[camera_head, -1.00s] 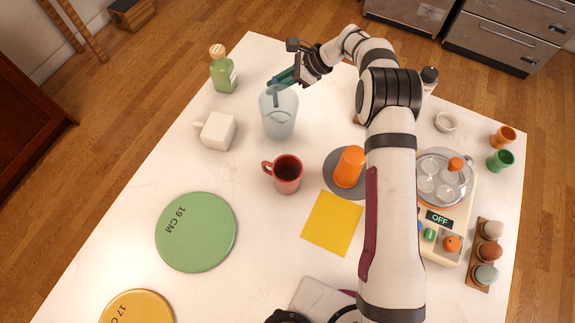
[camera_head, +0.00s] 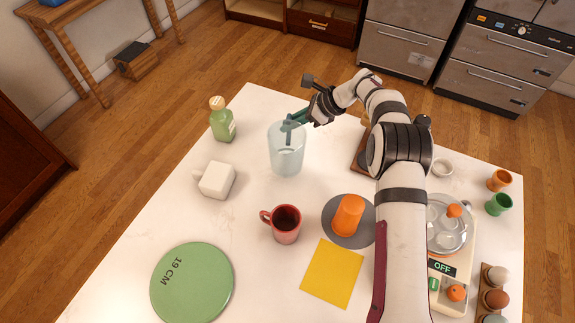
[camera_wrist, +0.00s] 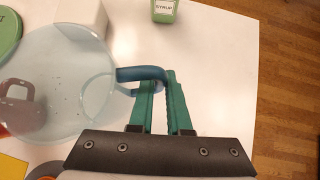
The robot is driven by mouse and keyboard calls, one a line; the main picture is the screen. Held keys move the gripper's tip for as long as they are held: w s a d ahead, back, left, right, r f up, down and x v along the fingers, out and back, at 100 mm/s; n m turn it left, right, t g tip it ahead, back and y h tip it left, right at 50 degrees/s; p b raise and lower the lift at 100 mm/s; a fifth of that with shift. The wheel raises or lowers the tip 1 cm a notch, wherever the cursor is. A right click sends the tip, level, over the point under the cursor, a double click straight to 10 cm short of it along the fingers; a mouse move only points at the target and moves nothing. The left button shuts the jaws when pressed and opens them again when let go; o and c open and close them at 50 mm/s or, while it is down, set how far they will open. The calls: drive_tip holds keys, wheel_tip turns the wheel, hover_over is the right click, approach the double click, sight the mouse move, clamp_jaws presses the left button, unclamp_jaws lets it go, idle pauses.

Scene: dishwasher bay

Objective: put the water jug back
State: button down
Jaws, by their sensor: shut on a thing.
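The water jug (camera_head: 287,155) is a tall, pale blue, see-through vessel standing upright at the back middle of the table in the head view. In the wrist view the jug (camera_wrist: 65,85) fills the left side, with its blue handle (camera_wrist: 142,73) pointing right. My gripper (camera_head: 290,121) is at the jug's upper rear side. In the wrist view my gripper's teal fingers (camera_wrist: 160,85) are closed around the handle. I cannot tell whether the jug's base touches the table.
A red mug (camera_head: 285,225) and an orange cup (camera_head: 348,214) on a grey disc are in front. A brown board (camera_head: 362,150) lies right, partly behind my arm.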

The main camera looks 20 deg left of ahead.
drive_tip(key=w+d+r+m+t+h, duration=0.1)
drive_tip(key=w+d+r+m+t, duration=0.25)
drive_tip(key=d, duration=0.35)
drive_tip(key=w+d+r+m+t, duration=0.25)
drive_tip(key=d+m, duration=0.25)
drive_tip(key=d, duration=0.3)
drive_tip(key=a+f, duration=0.3)
drive_tip(key=a, duration=0.1)
drive_tip(key=a+f, duration=0.6)
drive_tip(key=a, duration=0.1)
drive_tip(key=shift+a+f, duration=0.25)
drive_tip(key=shift+a, duration=0.05)
drive_tip(key=shift+f, duration=0.25)
drive_tip(key=shift+f, duration=0.15)
drive_tip(key=c, duration=0.9)
unclamp_jaws()
drive_tip(key=shift+o, duration=0.2)
